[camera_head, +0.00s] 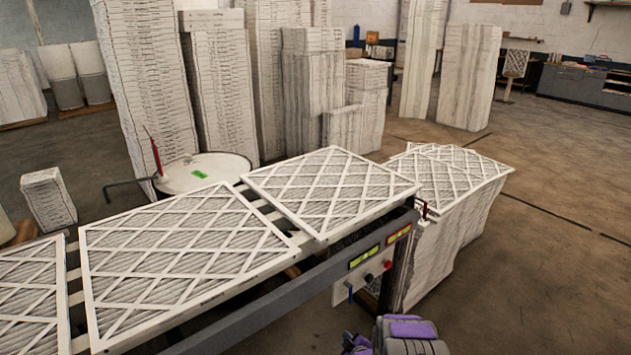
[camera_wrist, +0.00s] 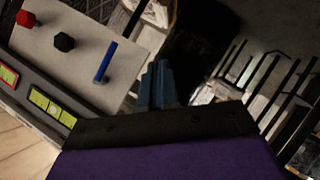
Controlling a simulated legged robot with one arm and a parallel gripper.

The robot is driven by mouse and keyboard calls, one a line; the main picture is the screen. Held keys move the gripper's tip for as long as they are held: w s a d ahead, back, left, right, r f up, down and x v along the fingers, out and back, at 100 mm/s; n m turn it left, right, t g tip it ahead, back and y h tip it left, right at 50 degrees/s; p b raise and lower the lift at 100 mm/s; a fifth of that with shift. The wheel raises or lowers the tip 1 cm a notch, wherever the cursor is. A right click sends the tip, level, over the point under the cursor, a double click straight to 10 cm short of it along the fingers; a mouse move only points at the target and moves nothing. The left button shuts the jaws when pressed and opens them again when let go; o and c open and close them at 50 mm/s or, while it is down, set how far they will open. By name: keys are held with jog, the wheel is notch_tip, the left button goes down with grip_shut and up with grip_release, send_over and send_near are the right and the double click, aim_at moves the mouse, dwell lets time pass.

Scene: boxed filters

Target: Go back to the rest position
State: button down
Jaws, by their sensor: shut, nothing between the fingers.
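My gripper (camera_wrist: 157,85) shows in the wrist view as two blue-grey fingers pressed together, with nothing between them. Behind and left of it is a light control panel (camera_wrist: 95,22) with a red button (camera_wrist: 25,18), a black button (camera_wrist: 64,42) and a blue lever (camera_wrist: 105,62). The gripper appears apart from these controls. In the head view, my purple and grey arm (camera_head: 405,333) shows at the bottom edge, just below the panel. The fingertips cannot be made out clearly there.
A conveyor (camera_head: 290,318) crosses the head view, carrying white-framed filters (camera_head: 330,192). A stack of filters (camera_head: 455,215) stands beyond its right end. A white-topped drum (camera_head: 205,172) stands behind it. Tall filter stacks (camera_head: 150,90) fill the back. The floor at right is clear.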

jog(key=d+r+m+g+h, duration=0.2)
jog(key=d+r+g, duration=0.1)
jog(key=r, duration=1.2)
jog(key=s+r+m+g+h, duration=0.2)
jog(key=s+r+m+g, duration=0.35)
jog(key=s+r, duration=1.45)
jog(key=s+a+r+m+g, duration=0.1)
jog(key=s+r, duration=0.3)
jog(key=s, duration=0.6)
jog(key=s+a+r+m+g, duration=0.1)
jog(key=s+r+g, duration=0.1)
jog(key=s, duration=0.9)
jog(key=s+a+r+m+g+y, duration=0.1)
jog(key=s+r, duration=0.4)
jog(key=s, duration=0.6)
jog(key=shift+s+a+r+m+g, duration=0.3)
jog(key=shift+a+m+g, duration=0.2)
jog(key=shift+g, duration=0.35)
jog(key=shift+w, duration=0.1)
